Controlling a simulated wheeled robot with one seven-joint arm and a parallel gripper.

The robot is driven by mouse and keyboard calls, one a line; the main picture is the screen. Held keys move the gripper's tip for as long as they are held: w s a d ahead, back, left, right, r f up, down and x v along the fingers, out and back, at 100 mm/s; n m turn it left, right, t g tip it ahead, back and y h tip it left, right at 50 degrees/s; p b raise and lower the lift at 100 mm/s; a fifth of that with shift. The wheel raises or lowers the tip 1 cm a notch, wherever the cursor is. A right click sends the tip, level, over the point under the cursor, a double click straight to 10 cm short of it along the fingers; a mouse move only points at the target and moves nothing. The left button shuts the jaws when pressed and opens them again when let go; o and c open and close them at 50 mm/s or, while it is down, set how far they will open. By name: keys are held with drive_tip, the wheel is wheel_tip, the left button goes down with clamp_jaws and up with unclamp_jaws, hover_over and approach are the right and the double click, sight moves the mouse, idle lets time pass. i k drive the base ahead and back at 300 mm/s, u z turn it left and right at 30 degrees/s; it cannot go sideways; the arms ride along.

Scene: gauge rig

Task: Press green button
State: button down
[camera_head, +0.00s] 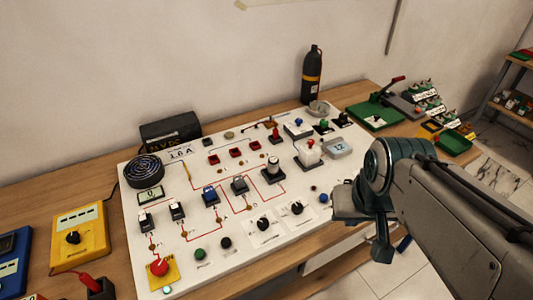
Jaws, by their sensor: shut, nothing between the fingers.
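A round green button (200,254) sits near the front edge of the white panel (230,266), left of a similar black button (226,243). The gripper is shut and empty. Its fingertips are partly hidden by my own wrist.
Switches, knobs and red wiring lines cover the panel. A yellow meter box (80,238) stands at left. A dark bottle (312,75) stands behind the panel. A green tray (374,116) is at the back right. The air above the panel's front edge is clear.

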sight(199, 253)
drive_tip(key=u, duration=0.75)
drive_tip(key=k, duration=0.15)
drive_tip(key=u, duration=0.75)
